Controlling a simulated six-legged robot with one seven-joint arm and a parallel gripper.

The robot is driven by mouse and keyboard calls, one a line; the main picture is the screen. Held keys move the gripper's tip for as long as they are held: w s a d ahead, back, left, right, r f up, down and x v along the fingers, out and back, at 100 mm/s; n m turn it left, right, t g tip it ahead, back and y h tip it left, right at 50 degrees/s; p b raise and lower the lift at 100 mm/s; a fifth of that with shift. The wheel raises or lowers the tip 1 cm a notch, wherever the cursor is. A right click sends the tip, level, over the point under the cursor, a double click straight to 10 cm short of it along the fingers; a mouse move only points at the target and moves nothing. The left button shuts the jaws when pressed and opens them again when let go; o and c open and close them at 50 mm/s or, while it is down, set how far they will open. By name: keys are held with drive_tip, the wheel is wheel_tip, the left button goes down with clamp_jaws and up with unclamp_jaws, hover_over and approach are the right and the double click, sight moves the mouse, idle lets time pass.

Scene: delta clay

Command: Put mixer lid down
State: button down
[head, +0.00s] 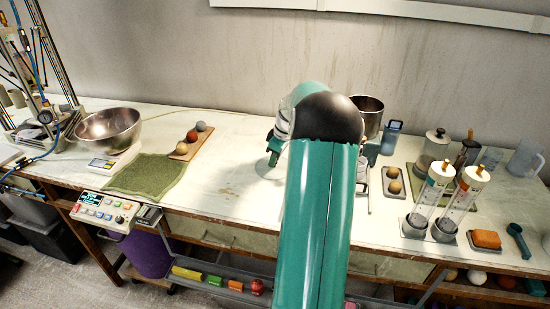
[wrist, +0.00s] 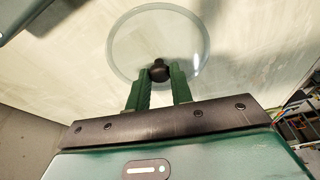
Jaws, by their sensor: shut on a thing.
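The mixer lid (wrist: 125,48) is a clear round disc with a pale rim and a black knob (wrist: 159,66) at its centre. In the wrist view my gripper (wrist: 161,76) is shut on the knob, one green finger on each side. The lid is over or against the pale tabletop; I cannot tell whether it touches. In the head view a clear edge of the lid (head: 266,170) shows left of my arm. My arm hides most of my gripper there. A metal pot (head: 370,108) stands partly hidden behind my arm.
Left of the lid are a board with several balls (head: 184,149), a green cloth (head: 143,175) and a steel bowl (head: 108,128). To the right stand two clear cylinders (head: 436,190), jars and a ball tray (head: 394,180). Bare tabletop (head: 228,180) lies left of my arm.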

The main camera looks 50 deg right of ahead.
sight(284, 169)
drive_tip(key=shift+f, duration=0.1)
drive_tip(key=c, duration=1.2)
unclamp_jaws()
drive_tip(key=shift+w, duration=0.1)
drive_tip(key=shift+c, duration=0.2)
drive_tip(key=v, duration=1.2)
